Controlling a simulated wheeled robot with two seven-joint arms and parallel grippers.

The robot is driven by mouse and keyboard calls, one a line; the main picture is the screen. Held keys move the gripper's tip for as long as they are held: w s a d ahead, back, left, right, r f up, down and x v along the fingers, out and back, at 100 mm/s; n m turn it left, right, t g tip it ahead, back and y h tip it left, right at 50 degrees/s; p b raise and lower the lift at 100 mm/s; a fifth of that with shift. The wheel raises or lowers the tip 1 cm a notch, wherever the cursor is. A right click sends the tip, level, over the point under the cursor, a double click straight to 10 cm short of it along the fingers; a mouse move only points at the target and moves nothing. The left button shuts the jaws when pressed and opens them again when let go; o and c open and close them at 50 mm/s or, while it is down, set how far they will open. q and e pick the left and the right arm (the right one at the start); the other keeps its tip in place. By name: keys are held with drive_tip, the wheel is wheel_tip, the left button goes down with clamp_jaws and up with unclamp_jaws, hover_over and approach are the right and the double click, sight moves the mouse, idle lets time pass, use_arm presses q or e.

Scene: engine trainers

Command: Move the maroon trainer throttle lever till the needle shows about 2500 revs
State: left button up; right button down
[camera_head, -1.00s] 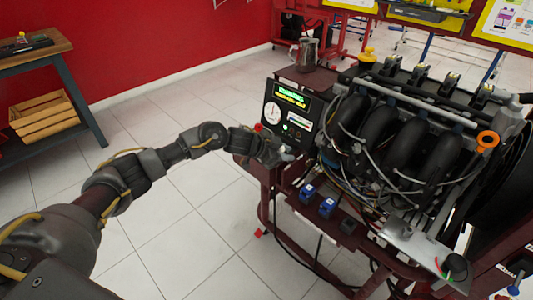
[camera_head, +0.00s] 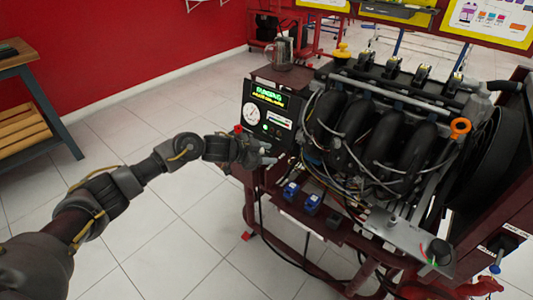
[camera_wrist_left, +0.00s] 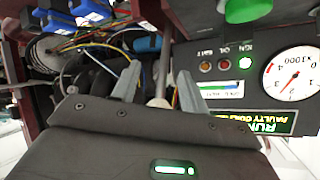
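The maroon trainer's control panel (camera_head: 268,108) shows a lit green display and a round white rev gauge (camera_head: 250,113). In the left wrist view the gauge (camera_wrist_left: 293,78) appears upside down; its red needle seems to lie between 2 and 3, too small to read exactly. My left gripper (camera_head: 268,154) is at the panel's lower edge. In the left wrist view its two fingers (camera_wrist_left: 158,90) stand apart, with a pale rod, apparently the throttle lever (camera_wrist_left: 159,82), between them. Gaps seem to show beside it; contact is unclear. My right gripper is out of view.
The engine (camera_head: 390,125) with its hoses and wires fills the space right of the panel. Blue connectors (camera_head: 312,203) sit on the frame below. The tiled floor left of the trainer is clear.

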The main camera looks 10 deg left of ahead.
use_arm(q)
drive_tip(key=shift+a, duration=0.1)
drive_tip(key=p+v, duration=0.1)
drive_tip(key=v, duration=0.9)
drive_tip(key=shift+s+a, duration=0.2)
drive_tip(key=shift+s, duration=0.05)
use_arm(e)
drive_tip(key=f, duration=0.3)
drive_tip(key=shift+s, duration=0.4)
use_arm(q)
drive_tip(key=shift+r, duration=0.1)
